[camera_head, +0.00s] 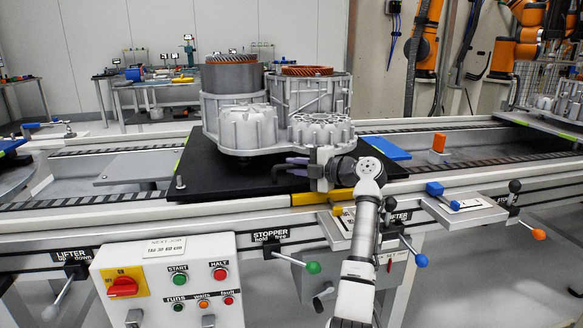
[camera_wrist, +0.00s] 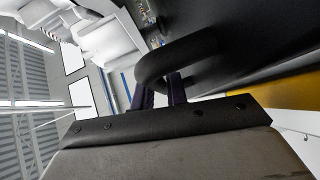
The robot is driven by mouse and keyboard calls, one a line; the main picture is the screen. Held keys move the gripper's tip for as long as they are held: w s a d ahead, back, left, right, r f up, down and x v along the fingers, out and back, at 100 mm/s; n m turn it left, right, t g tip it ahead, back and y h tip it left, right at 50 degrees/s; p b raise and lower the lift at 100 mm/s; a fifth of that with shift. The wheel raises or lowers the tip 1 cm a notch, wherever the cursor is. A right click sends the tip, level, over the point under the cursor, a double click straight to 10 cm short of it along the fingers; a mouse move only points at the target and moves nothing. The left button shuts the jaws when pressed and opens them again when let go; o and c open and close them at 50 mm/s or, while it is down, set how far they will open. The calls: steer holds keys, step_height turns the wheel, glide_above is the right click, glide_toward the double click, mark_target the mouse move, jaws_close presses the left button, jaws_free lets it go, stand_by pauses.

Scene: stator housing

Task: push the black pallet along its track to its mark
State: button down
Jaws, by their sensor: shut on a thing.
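The black pallet (camera_head: 150,182) lies on the conveyor track (camera_head: 85,205) and carries a grey stator housing (camera_head: 250,125) with copper windings on top. My gripper (camera_head: 292,165) is at the pallet's front right part. In the wrist view its purple fingers (camera_wrist: 160,92) are shut on a black looped handle (camera_wrist: 178,58), which stands up beside the dark pallet surface. A yellow section (camera_head: 322,197) shows on the front rail just below my wrist. I cannot tell which marking is the pallet's mark.
A control box (camera_head: 165,280) with buttons stands in front at left. Levers with green (camera_head: 313,267) and blue (camera_head: 421,260) knobs stick out below the rail.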

steer(key=c, duration=1.4)
jaws_free()
